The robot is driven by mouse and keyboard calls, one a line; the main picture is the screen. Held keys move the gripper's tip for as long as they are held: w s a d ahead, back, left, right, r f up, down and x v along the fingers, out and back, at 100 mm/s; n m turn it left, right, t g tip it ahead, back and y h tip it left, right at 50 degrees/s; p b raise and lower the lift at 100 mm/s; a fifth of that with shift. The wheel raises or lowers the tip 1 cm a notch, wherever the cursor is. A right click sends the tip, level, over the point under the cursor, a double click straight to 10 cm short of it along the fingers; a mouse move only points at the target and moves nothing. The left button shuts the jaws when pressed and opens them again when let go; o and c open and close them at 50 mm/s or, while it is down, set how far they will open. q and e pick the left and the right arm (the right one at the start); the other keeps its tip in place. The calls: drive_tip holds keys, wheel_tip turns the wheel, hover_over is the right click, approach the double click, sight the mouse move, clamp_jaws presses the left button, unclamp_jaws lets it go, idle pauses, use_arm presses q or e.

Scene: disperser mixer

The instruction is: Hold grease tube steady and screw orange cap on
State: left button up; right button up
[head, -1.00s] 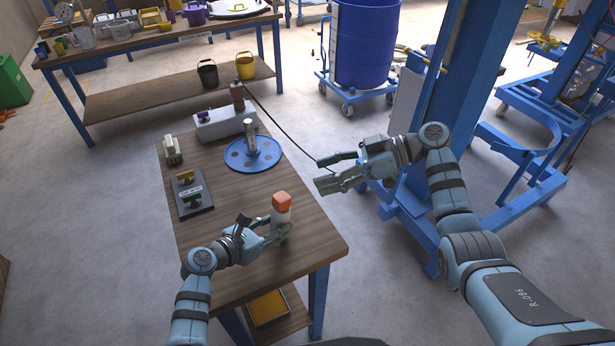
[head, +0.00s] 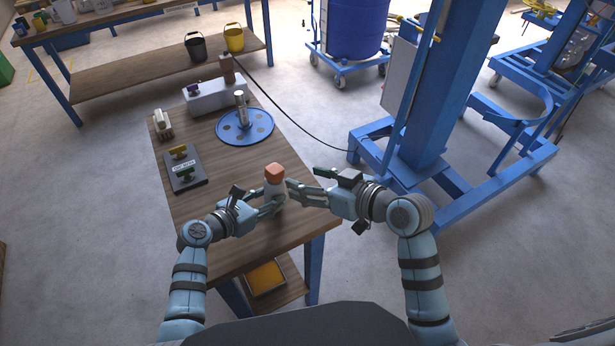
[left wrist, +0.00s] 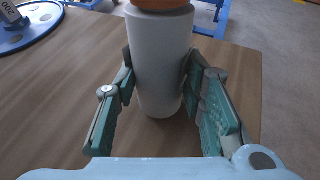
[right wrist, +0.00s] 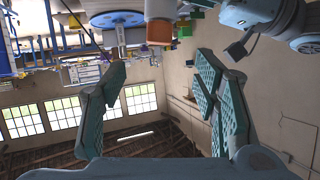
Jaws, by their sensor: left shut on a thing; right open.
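The white grease tube (head: 274,190) stands upright near the front right corner of the workbench, with the orange cap (head: 274,170) on its top end. My left gripper (head: 274,203) is shut around the tube. In the left wrist view the tube (left wrist: 160,60) sits between both finger pads, and the cap (left wrist: 160,4) is cut off by the top edge. My right gripper (head: 296,184) is open and empty, just right of the tube and cap. In the right wrist view, which looks upside down, the cap (right wrist: 160,32) shows beyond the open fingers. How far the cap is screwed on cannot be told.
A blue disc with a metal post (head: 245,127), a dark board with yellow and green handles (head: 186,167) and a white box (head: 205,96) stand farther back on the workbench (head: 222,190). A blue column (head: 440,90) rises behind my right arm.

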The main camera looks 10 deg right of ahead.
sight(277, 169)
drive_tip(key=shift+m, duration=0.3)
drive_tip(key=x, duration=1.2)
drive_tip(key=shift+w+d+f, duration=0.1)
drive_tip(key=shift+w, duration=0.05)
